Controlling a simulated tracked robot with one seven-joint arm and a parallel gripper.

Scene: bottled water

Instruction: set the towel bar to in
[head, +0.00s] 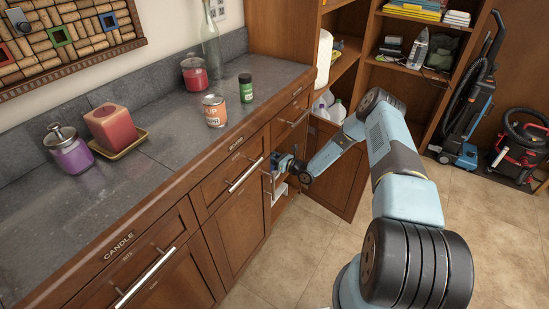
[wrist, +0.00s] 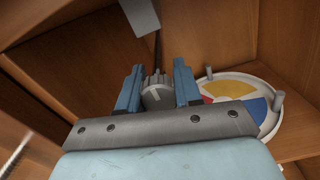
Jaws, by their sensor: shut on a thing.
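My gripper (head: 282,165) is at the cabinet front beside the open cabinet door in the head view. In the wrist view my gripper (wrist: 157,88) has its two blue fingers on either side of a grey ribbed knob-like piece (wrist: 157,97) with a pale mark, and it is shut on this piece. I cannot tell whether this piece belongs to the towel bar. Small whitish parts (head: 280,190) show just below the gripper, partly hidden. No towel bar can be clearly made out. A pale metal bar (wrist: 16,157) shows at the left edge of the wrist view.
A cabinet door (head: 337,170) stands open beside my arm. A round tray with coloured sectors (wrist: 228,89) lies on wood close to the right finger. A grey plate (wrist: 140,14) hangs above. The counter (head: 165,170) holds jars, a can and a candle. The tiled floor (head: 300,245) is free.

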